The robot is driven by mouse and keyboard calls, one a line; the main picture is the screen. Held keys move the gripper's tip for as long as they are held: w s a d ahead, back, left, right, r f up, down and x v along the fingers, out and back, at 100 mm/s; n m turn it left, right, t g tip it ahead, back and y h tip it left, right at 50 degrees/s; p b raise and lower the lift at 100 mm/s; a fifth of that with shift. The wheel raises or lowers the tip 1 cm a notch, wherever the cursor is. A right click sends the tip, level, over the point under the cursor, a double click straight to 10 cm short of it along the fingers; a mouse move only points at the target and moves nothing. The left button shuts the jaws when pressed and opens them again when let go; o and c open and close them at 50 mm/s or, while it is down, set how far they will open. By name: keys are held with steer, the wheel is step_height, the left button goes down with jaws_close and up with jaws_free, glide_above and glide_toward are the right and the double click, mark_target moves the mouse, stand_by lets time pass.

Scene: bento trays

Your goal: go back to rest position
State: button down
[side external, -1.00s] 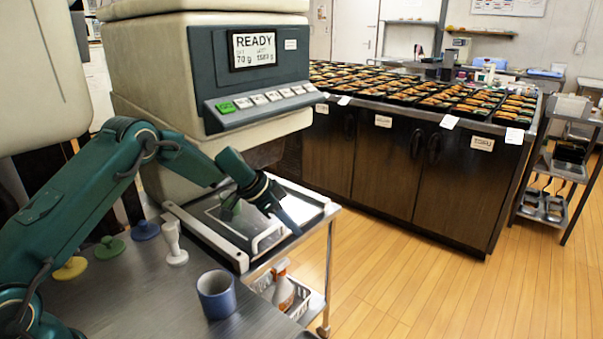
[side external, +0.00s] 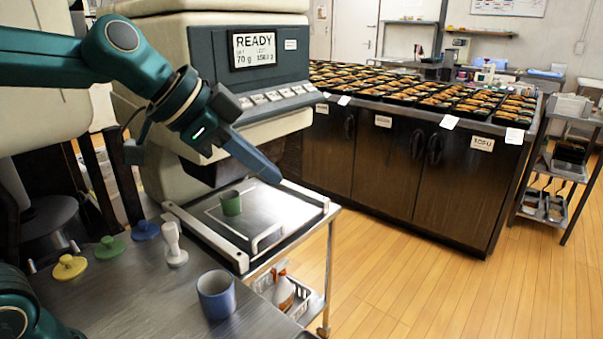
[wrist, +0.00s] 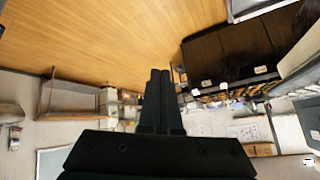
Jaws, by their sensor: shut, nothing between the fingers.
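My gripper (side external: 262,170) is shut and empty, raised in front of the machine in the side external view, its fingers pointing down to the right. In the wrist view its dark fingers (wrist: 159,85) lie together, with only floor and room beyond them. A green cup (side external: 231,203) stands upright on the machine's metal tray (side external: 290,212), below and left of my fingertips and apart from them. A blue-grey cup (side external: 216,294) stands on the steel table (side external: 130,300) at the front.
A white stamp-like tool (side external: 174,245) and yellow (side external: 70,267), green (side external: 110,248) and blue (side external: 146,230) knobbed lids lie on the table. The machine (side external: 262,75) reads READY. A counter (side external: 400,165) with several filled trays stands behind. The wooden floor at right is clear.

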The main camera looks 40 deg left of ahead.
steer(key=s+a+f+n+g+y, duration=0.1)
steer(key=s+f+n, duration=0.2)
steer(key=s, duration=0.4)
steer(key=s+a+f+n+g+y, duration=0.1)
steer(key=s+f+n, duration=0.3)
steer(key=s, duration=0.4)
steer(key=shift+a+f+y, duration=0.5)
steer(key=shift+a+f, duration=0.15)
steer(key=shift+a, duration=0.1)
